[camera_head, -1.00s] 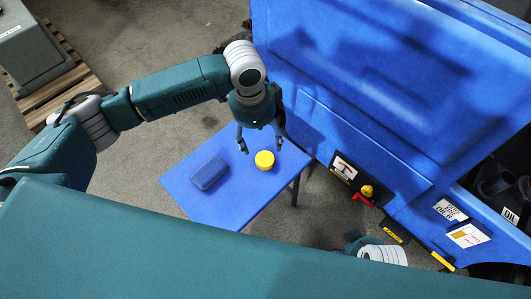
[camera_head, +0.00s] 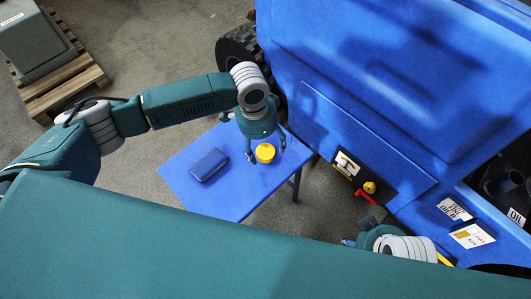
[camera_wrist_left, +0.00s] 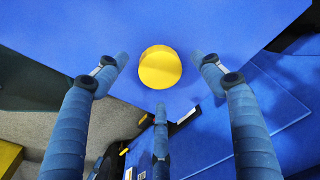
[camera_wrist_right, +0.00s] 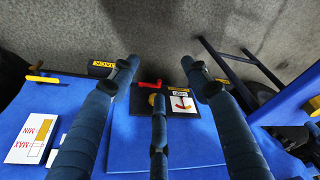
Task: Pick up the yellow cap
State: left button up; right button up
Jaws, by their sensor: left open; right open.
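The yellow cap (camera_head: 265,153) sits on the small blue table (camera_head: 226,203). It also shows as a round yellow disc in the left wrist view (camera_wrist_left: 160,67). My left gripper (camera_head: 266,152) is open above the table, with its fingers spread around the cap's sides; in the left wrist view the fingers (camera_wrist_left: 162,80) stand apart from it. I cannot tell exactly how high the fingertips are above the table. My right gripper (camera_head: 352,240) is low beside the blue machine. In the right wrist view it is open and empty (camera_wrist_right: 158,85), facing a panel with a red lever.
A dark blue case (camera_head: 208,165) lies on the table left of the cap. The big blue machine (camera_head: 400,90) stands to the right, with a yellow knob (camera_head: 369,187) and red lever (camera_head: 365,198) on its panel. A wooden pallet (camera_head: 65,85) is at the far left.

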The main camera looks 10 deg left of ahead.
aim_at(266, 153)
pick_arm(q)
jog(key=shift+f, duration=1.25)
pick_arm(e)
jog(key=v, duration=0.3)
jog(key=shift+r, duration=0.1)
pick_arm(q)
jog(key=shift+c, duration=0.3)
jog(key=shift+d, duration=0.1)
jog(key=c, duration=1)
jog(key=shift+o, duration=0.2)
jog(key=shift+r, duration=0.1)
pick_arm(e)
jog(key=shift+w, duration=0.1)
